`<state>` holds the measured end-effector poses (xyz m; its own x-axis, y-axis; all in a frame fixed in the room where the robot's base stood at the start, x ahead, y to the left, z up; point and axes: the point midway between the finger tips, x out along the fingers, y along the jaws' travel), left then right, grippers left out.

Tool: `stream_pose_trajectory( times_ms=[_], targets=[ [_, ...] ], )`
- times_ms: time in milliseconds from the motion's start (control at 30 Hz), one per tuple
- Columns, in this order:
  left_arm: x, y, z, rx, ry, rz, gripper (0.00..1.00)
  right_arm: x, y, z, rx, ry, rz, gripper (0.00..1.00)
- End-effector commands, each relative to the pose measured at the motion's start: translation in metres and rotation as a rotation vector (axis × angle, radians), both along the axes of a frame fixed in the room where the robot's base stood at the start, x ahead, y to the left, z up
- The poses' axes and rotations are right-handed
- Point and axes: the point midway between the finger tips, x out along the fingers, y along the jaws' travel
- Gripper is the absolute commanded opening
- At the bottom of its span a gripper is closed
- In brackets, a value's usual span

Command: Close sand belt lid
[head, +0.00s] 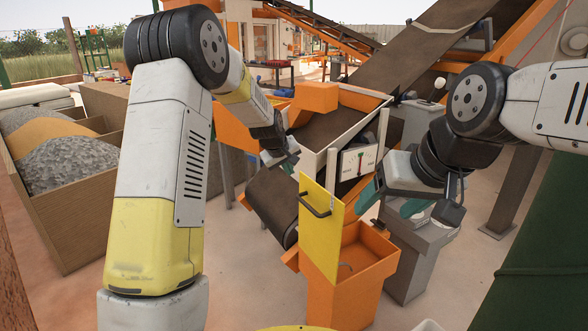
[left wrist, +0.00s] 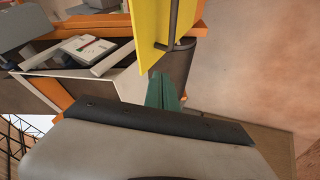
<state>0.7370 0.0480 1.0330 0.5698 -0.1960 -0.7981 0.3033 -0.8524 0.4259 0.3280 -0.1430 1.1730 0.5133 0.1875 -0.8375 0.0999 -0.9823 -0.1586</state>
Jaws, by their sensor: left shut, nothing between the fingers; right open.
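The yellow lid (head: 324,216) with a black bar handle (head: 314,205) stands upright at the edge of an orange box (head: 352,287), whose top is open. The lid also shows in the left wrist view (left wrist: 149,22), with its handle (left wrist: 177,32) beside it. My left gripper (head: 291,162) is shut and empty, behind and above the lid in the head view. Its teal fingers show in the left wrist view (left wrist: 163,92), apart from the lid. My right gripper (head: 390,203) is open and empty, just above and right of the orange box.
A dark conveyor belt (head: 272,203) runs behind the lid. A white-framed hopper with a dial gauge (head: 358,161) stands behind the box. A grey stand (head: 420,255) is at right. Wooden bins of gravel (head: 62,158) stand at left.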

Motion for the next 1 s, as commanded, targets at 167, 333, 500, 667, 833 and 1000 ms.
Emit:
stream_pose_trajectory(
  times_ms=[167, 333, 500, 667, 833, 1000],
  targets=[
    [0.021, -0.007, -0.033, 0.001, 0.005, 0.0, 0.0, 0.0, 0.0, 0.0, 0.0, 0.0, 0.0, 0.69],
    [0.041, -0.014, -0.061, 0.0, 0.004, 0.0, 0.0, 0.0, 0.0, 0.0, 0.0, 0.0, 0.0, 0.69],
    [0.057, -0.035, -0.065, 0.001, 0.0, -0.003, 0.0, 0.0, 0.0, 0.0, 0.0, 0.0, 0.0, 0.69],
    [0.064, -0.046, -0.065, 0.001, 0.001, -0.001, 0.0, 0.0, 0.0, 0.0, 0.0, 0.0, 0.0, 0.69],
    [0.066, -0.049, -0.064, 0.001, 0.001, -0.001, 0.0, 0.0, 0.0, 0.0, 0.0, 0.0, 0.0, 0.69],
    [0.066, -0.049, -0.064, 0.0, 0.001, 0.0, 0.0, 0.0, 0.0, 0.0, 0.0, 0.0, 0.0, 0.69]
  ],
)
